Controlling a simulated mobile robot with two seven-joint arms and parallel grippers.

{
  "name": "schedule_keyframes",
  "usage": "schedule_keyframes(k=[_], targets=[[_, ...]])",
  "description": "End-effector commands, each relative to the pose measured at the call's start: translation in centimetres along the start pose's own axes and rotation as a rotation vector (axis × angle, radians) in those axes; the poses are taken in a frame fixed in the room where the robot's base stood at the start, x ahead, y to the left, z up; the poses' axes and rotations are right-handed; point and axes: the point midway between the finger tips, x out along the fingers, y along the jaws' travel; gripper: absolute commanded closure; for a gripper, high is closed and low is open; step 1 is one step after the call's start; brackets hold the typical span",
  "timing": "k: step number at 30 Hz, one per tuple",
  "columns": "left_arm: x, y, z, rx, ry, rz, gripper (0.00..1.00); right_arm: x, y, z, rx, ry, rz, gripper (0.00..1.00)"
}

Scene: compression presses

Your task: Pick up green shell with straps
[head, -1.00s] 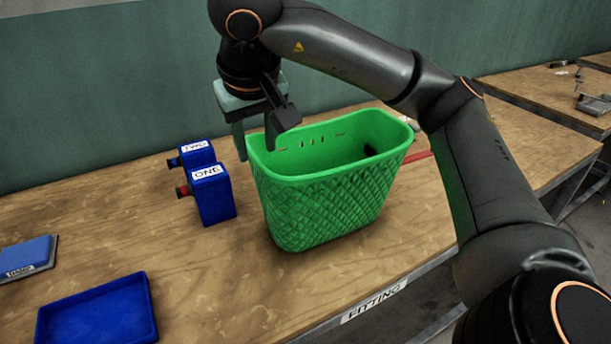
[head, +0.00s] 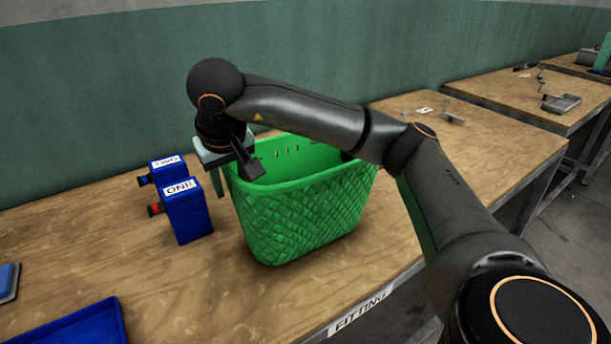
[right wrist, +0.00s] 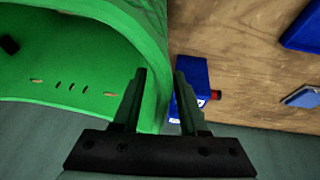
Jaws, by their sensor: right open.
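The green shell (head: 310,213) is a tall, open-topped basket with a diamond-patterned wall and stands upright on the wooden bench. Small slots show in its far wall. My right gripper (head: 234,180) is at the shell's left rim, open, one finger outside the wall and the other over the inside. In the right wrist view the shell's wall (right wrist: 152,70) runs between the two open fingers (right wrist: 160,90). I cannot tell whether they touch it. No straps can be made out on the shell. My left gripper is out of view.
Blue blocks labelled ONE (head: 188,215) and TWO (head: 167,168) stand just left of the shell, close to my right gripper. A blue tray (head: 85,325) lies at the front left of the bench (head: 150,270). A green wall (head: 90,120) is behind.

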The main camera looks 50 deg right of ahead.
Motion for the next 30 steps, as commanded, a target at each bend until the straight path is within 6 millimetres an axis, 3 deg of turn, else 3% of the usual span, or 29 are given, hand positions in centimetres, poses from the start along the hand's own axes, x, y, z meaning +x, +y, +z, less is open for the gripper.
schedule_keyframes(k=[4,12,23,30], targets=[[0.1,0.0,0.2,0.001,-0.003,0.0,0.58,1.7,0.0,0.1,0.001,-0.002,0.0,0.57],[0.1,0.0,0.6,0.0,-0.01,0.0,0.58,2.0,0.0,0.1,0.001,0.0,-0.001,0.57],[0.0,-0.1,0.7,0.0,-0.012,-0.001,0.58,2.0,0.0,0.1,0.001,0.0,-0.001,0.98],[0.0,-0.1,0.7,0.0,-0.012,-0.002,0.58,2.0,0.0,0.1,0.001,0.0,-0.001,1.0]])
